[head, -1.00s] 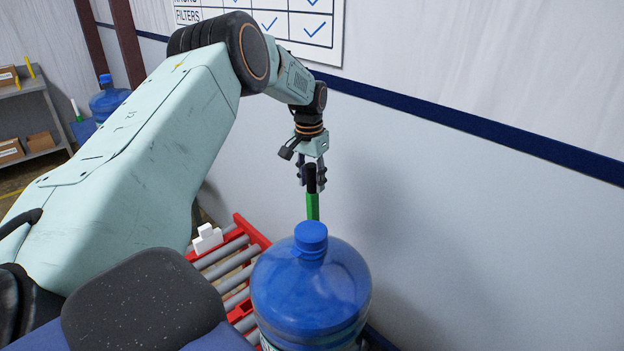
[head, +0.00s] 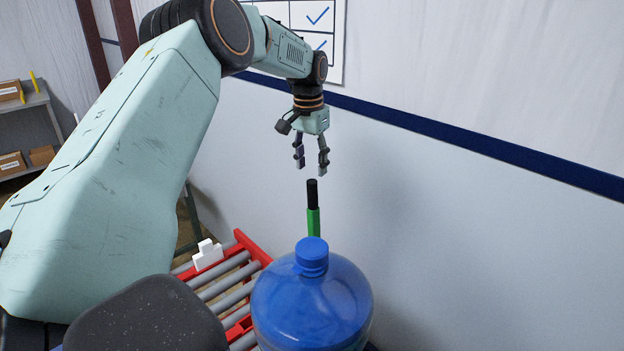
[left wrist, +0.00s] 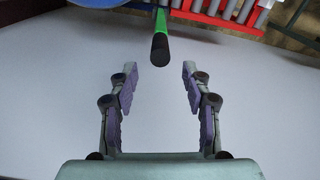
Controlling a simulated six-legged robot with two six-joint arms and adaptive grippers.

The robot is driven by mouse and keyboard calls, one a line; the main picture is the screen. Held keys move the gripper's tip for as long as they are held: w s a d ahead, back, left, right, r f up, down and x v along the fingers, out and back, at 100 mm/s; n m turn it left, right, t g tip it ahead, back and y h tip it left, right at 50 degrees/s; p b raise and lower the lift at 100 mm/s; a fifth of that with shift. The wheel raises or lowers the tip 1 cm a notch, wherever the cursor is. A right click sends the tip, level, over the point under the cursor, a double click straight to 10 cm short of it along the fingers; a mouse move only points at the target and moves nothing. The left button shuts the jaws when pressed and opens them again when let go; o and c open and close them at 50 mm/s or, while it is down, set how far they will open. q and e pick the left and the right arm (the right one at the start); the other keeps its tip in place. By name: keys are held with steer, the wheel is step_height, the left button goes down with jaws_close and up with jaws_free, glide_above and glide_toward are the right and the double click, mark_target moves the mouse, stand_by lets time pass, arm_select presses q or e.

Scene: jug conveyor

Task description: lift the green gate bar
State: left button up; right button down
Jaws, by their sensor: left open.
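The green gate bar (head: 313,221) stands upright behind the blue jug, with a black grip (head: 312,193) at its top. Its lower part is hidden by the jug. My left gripper (head: 311,172) points down, open and empty, just above the black grip and apart from it. In the left wrist view the black end (left wrist: 160,47) of the bar shows ahead of the fingertips, roughly midway between the two open fingers (left wrist: 160,70). My right gripper is not in view.
A blue water jug (head: 312,300) stands in front of the bar on the red-framed roller conveyor (head: 232,290). A white block-shaped part (head: 208,256) sits at the conveyor's left side. A pale wall (head: 480,230) is close behind. A shelf with boxes (head: 30,130) is at far left.

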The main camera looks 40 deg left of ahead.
arm_select(q)
steer(key=shift+r, duration=1)
